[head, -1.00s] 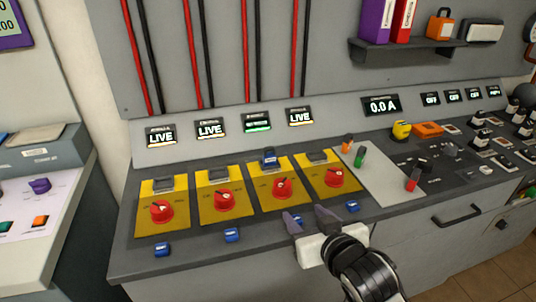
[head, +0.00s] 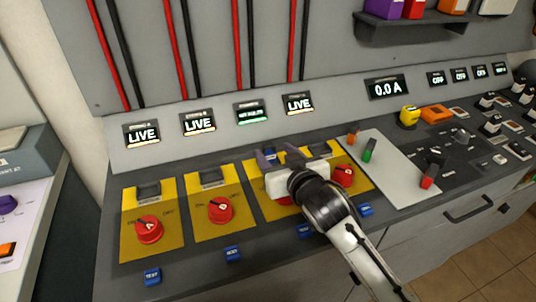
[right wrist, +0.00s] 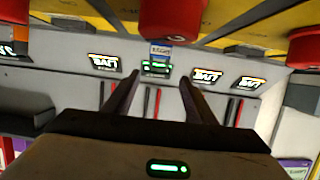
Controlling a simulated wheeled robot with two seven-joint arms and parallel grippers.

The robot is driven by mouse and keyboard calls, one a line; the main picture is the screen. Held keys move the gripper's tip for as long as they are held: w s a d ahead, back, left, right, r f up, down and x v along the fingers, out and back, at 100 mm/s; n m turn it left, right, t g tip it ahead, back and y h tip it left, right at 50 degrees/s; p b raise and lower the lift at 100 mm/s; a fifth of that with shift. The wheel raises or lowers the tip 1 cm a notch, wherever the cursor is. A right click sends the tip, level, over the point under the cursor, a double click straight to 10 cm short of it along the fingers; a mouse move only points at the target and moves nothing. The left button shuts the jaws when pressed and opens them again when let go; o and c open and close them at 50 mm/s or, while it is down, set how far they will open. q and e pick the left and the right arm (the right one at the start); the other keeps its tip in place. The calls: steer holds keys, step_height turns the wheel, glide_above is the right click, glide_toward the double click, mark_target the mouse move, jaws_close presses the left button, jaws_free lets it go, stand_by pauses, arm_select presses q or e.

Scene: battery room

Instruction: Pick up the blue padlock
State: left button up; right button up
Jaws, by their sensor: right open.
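The small blue padlock (head: 270,151) sits at the top of the third yellow panel (head: 255,186) from the left, mostly hidden behind my right gripper. It also shows in the right wrist view (right wrist: 160,53), with white lettering, between the lines of the two fingers. My right gripper (head: 278,156) is open and empty, reaching over the third panel with its fingertips close to the padlock. Whether they touch it I cannot tell. In the right wrist view the fingers (right wrist: 159,78) are spread apart. My left gripper is not in view.
Red rotary knobs (head: 220,210) stand up from the yellow panels; one (right wrist: 172,15) is close in the right wrist view. Blue TEST tabs (head: 152,276) line the front. The sloped display panel (head: 225,105) rises behind. A grey plate (head: 385,178) with red and green plugs lies right.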

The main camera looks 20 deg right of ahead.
mark_target(270, 147)
steer(key=x, duration=0.4)
steer(key=shift+w+d+f, duration=0.25)
steer(key=shift+w+f, duration=0.05)
steer(key=shift+f, duration=0.15)
steer(key=c, duration=1.2)
